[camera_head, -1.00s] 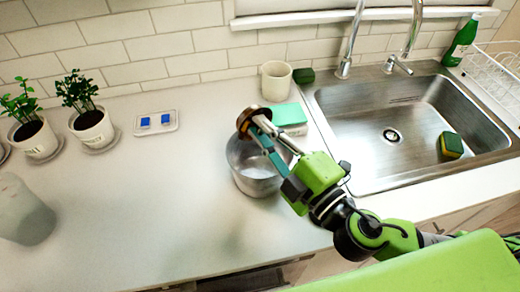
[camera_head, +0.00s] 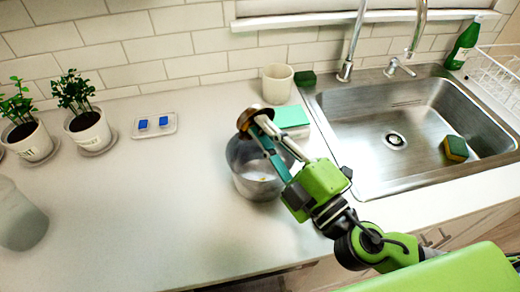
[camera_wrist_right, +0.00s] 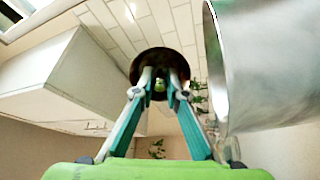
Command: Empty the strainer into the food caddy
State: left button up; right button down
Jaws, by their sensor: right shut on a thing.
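The strainer (camera_head: 247,117) is a small round brown and dark piece, held tilted over the far rim of the metal pot that seems to be the food caddy. The caddy (camera_head: 248,184) is a silvery open cylinder standing on the counter, with a small yellowish bit inside. My right gripper (camera_head: 262,122) is shut on the strainer, its fingers reaching across the caddy's opening. In the right wrist view the strainer (camera_wrist_right: 161,60) is a dark disc at the fingertips, and the caddy's wall (camera_wrist_right: 262,75) fills the right side. My left gripper is not in view.
A cream cup (camera_head: 277,84) and a teal sponge or cloth (camera_head: 291,116) stand behind the caddy. The sink (camera_head: 375,165) lies to the right, holding a yellow-green sponge (camera_head: 455,148). Potted plants (camera_head: 90,132) and a small tray (camera_head: 168,131) are at left. The counter between is clear.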

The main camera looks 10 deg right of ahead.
jog(key=shift+s+d+r+t+y+b, duration=0.3)
jog(key=shift+t+b, duration=0.3)
jog(key=shift+b, duration=0.55)
dwell(1.8)
